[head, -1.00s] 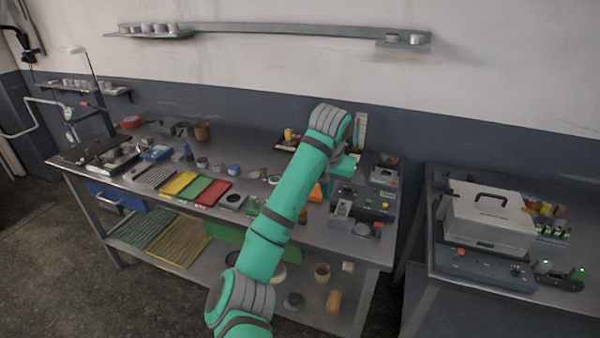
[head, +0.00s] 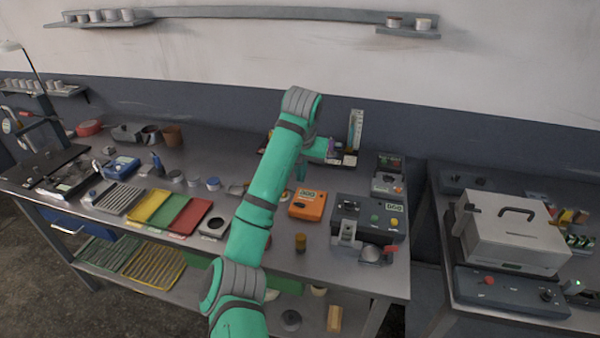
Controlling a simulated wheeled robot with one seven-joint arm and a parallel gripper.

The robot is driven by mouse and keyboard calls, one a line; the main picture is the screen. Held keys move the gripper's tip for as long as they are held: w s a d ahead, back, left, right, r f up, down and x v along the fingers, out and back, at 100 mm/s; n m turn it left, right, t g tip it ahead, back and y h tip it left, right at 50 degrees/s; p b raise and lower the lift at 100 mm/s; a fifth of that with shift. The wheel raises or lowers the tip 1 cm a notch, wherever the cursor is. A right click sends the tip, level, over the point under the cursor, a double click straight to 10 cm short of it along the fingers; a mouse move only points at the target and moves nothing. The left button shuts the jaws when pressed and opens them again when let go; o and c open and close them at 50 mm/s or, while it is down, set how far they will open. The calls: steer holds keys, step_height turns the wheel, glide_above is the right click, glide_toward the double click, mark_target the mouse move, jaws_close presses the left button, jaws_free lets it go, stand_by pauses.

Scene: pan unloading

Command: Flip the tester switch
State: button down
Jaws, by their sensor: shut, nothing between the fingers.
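A dark grey tester box (head: 378,212) stands at the right end of the bench, with a small display, green and yellow buttons, and a black knob or switch part on top. An orange meter (head: 307,205) with a display lies to its left. I cannot tell for certain which small part is the tester switch. My gripper (head: 302,178) is small in view, shut and empty. It points down behind the orange meter, to the left of the dark box, and appears apart from both. Its fingertips are hard to make out.
A metal clamp block (head: 347,232) and a red-handled part (head: 383,249) sit at the dark box's front. A small grey device (head: 388,178) stands behind it. Yellow, green and red trays (head: 187,212) lie left of my arm. A second table (head: 432,250) stands right, across a gap.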

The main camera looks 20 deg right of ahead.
glide_above(297, 201)
steer(key=s, duration=0.2)
step_height(297, 201, down, 9)
steer(key=shift+w+r, duration=0.1)
steer(key=shift+w, duration=0.05)
steer(key=shift+w+a+f, duration=0.1)
steer(key=shift+a+f, duration=0.1)
steer(key=shift+f, duration=0.7)
